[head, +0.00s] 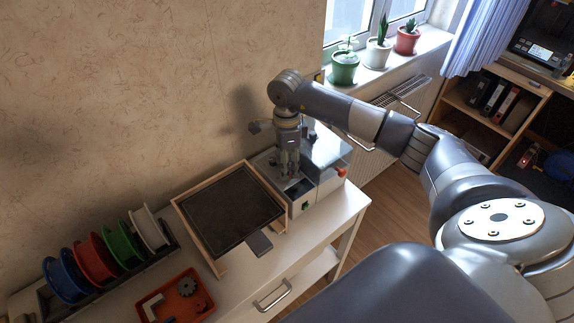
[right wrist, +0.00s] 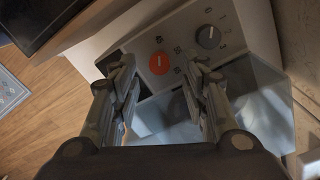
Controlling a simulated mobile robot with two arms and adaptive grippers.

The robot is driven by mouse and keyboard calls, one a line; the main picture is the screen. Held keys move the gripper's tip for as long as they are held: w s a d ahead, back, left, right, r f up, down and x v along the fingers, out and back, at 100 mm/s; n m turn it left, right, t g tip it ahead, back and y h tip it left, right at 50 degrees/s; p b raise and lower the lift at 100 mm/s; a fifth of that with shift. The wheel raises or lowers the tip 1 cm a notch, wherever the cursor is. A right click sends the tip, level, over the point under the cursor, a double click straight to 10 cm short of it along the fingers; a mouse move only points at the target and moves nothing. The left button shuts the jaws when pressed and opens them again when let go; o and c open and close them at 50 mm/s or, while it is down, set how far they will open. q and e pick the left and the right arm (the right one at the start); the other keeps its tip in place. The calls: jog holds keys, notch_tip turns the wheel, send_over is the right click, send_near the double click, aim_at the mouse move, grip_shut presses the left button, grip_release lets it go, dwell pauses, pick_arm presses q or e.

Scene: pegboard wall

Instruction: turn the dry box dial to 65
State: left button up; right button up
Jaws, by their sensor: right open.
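The dry box (head: 328,150), a pale unit with a clear cover, stands at the right end of the white table. An orange dial (right wrist: 159,63) with a white pointer line shows on its grey panel in the right wrist view. The pointer runs roughly up and down the picture; the small numbers around it are too blurred to read surely. My right gripper (head: 289,176) points down over the box. In the right wrist view its open fingers (right wrist: 157,68) stand on either side of the orange dial, with nothing held. Contact with the dial cannot be told. My left gripper is out of view.
A dark grey dial (right wrist: 208,36) with numbers sits beside the orange one. A wood-framed black tray (head: 181,205) lies left of the box. Colored spools (head: 122,242) and a red bin (head: 188,302) are further left. Potted plants (head: 345,68) stand on the sill.

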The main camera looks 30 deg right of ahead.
jog(key=shift+f, duration=1.3)
grip_shut()
